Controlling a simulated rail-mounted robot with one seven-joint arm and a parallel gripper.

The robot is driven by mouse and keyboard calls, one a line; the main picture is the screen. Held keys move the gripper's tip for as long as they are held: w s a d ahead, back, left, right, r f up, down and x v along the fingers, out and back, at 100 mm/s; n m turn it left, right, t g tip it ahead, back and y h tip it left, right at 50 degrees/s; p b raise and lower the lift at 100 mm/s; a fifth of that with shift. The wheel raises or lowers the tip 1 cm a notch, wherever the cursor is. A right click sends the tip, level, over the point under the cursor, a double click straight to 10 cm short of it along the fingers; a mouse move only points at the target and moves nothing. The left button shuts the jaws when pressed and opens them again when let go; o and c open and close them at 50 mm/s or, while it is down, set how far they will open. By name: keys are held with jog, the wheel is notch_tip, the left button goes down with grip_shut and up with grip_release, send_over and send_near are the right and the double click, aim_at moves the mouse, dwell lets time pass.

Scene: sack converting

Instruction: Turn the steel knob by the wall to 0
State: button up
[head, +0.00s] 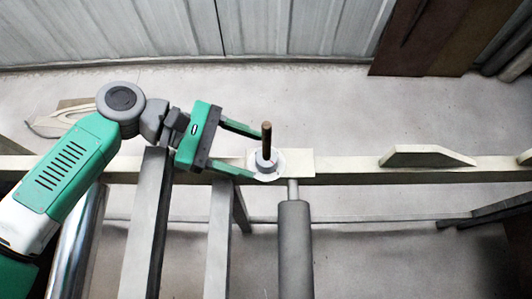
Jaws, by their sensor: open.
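A round pale-grey knob (264,164) with a dark brown upright stem sits on a cream plate (303,163) on the long cream rail. It appears to be the steel knob; no numbers or setting mark can be read at this size. My gripper (255,155), green with two fingers, comes in from the left. Its jaws are open, with one fingertip behind the knob and one at its near-left side. The knob stands at the fingertips' end of the gap. I cannot tell whether either finger touches it.
The cream rail (352,172) runs across the view, with a raised wedge-ended block (427,157) to the right. A grey roller (294,250) and grey bars (218,245) lie in front. Brown boards (425,35) lean by the corrugated wall (290,25). Floor behind the rail is mostly clear.

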aim_at(258, 156)
jog(key=b+x, duration=0.1)
jog(key=x, duration=0.3)
jog(key=shift+d+f, duration=0.1)
jog(key=shift+d, duration=0.25)
jog(key=shift+c, duration=0.2)
jog(key=c, duration=0.9)
jog(key=shift+c, duration=0.2)
